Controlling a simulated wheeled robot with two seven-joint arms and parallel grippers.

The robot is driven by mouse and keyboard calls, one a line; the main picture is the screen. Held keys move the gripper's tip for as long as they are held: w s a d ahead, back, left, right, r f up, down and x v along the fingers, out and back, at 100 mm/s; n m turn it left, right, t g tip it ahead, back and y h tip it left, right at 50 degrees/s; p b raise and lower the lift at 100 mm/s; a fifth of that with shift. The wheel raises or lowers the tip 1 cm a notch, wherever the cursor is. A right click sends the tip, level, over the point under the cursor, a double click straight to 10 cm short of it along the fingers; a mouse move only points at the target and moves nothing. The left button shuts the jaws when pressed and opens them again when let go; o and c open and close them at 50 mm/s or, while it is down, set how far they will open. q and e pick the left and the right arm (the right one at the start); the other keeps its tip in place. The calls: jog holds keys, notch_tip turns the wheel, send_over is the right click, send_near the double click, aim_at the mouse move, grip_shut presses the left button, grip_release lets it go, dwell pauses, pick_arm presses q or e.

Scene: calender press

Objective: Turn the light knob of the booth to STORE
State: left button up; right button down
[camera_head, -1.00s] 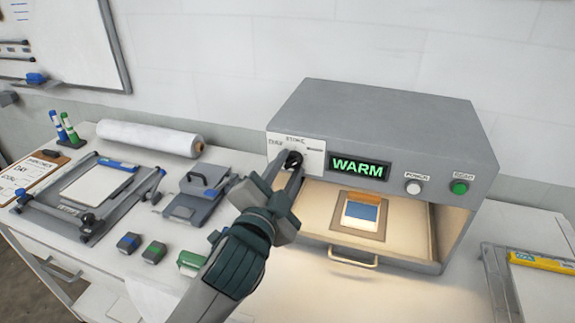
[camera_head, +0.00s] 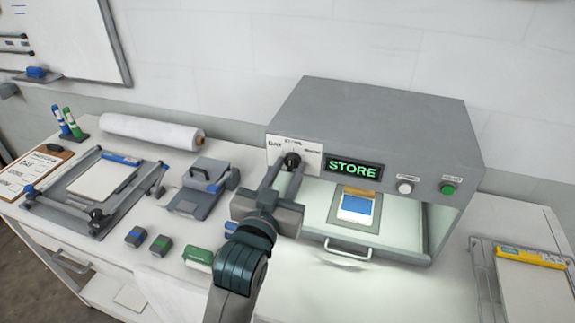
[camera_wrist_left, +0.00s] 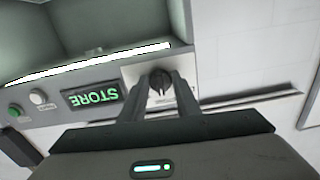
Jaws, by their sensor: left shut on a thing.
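The light booth (camera_head: 375,110) is a grey box on the white table, with a lit chamber open at the front. Its black light knob (camera_head: 292,160) sits on a white label plate at the upper left of its front. The display (camera_head: 353,169) reads STORE in green. My left gripper (camera_head: 285,172) is shut on the knob, its fingers on either side of it. The left wrist view also shows the knob (camera_wrist_left: 160,82) between the fingertips and the display (camera_wrist_left: 95,97) upside down. My right gripper is not in view.
A white button (camera_head: 405,188) and a green button (camera_head: 448,189) are on the booth's front right. A framed card (camera_head: 357,207) lies inside above a drawer handle (camera_head: 348,250). A paper roll (camera_head: 150,132), a grey press and small blocks stand left.

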pick_arm(q)
jog(key=shift+n, duration=0.3)
jog(key=o, duration=1)
jog(key=shift+s, duration=0.1)
jog(key=shift+s+a+f, duration=0.1)
jog(key=shift+s+a, duration=0.1)
jog(key=shift+s, duration=0.4)
jog(key=p+v, duration=0.6)
jog(key=v, duration=1)
jog(key=shift+p, duration=0.35)
